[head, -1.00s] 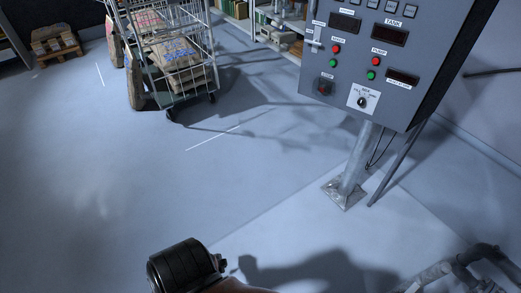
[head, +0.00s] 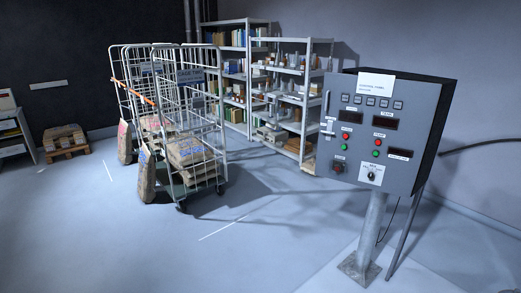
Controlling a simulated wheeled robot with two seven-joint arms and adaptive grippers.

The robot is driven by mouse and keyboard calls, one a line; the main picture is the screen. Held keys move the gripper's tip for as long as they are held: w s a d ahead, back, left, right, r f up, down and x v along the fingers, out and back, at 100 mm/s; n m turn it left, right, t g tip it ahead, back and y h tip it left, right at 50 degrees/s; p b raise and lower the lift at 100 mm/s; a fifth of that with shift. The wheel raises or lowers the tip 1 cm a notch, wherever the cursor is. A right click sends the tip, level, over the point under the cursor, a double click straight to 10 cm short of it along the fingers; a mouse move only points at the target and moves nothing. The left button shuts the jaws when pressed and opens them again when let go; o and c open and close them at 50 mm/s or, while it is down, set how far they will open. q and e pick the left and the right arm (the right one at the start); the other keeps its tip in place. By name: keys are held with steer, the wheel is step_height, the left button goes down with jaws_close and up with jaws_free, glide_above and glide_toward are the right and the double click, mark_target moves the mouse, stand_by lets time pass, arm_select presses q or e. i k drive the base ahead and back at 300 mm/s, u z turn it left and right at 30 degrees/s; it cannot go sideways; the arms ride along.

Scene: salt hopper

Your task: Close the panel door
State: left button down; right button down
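The control panel (head: 372,131) is a grey box on a slanted metal post at the right of the head view. Its front carries a white label, a row of small buttons, dark displays, red and green buttons and a rotary knob. A pale handle or latch (head: 327,124) is at the front's left edge. The front looks about flush with the dark box behind it; I cannot tell whether a small gap is left at its edge. Neither of my grippers is in view.
Wire cage trolleys (head: 178,125) with sacks stand at centre left. Metal shelves (head: 283,90) with books and parts stand behind. A pallet (head: 66,142) with sacks is at far left. The floor (head: 130,240) in front is clear. A dark pipe runs along the right wall.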

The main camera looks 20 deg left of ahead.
mark_target(368, 109)
steer(key=u, duration=1.1)
steer(key=i, duration=2.15)
steer(key=z, duration=1.25)
steer(key=i, duration=0.7)
steer(key=z, duration=0.7)
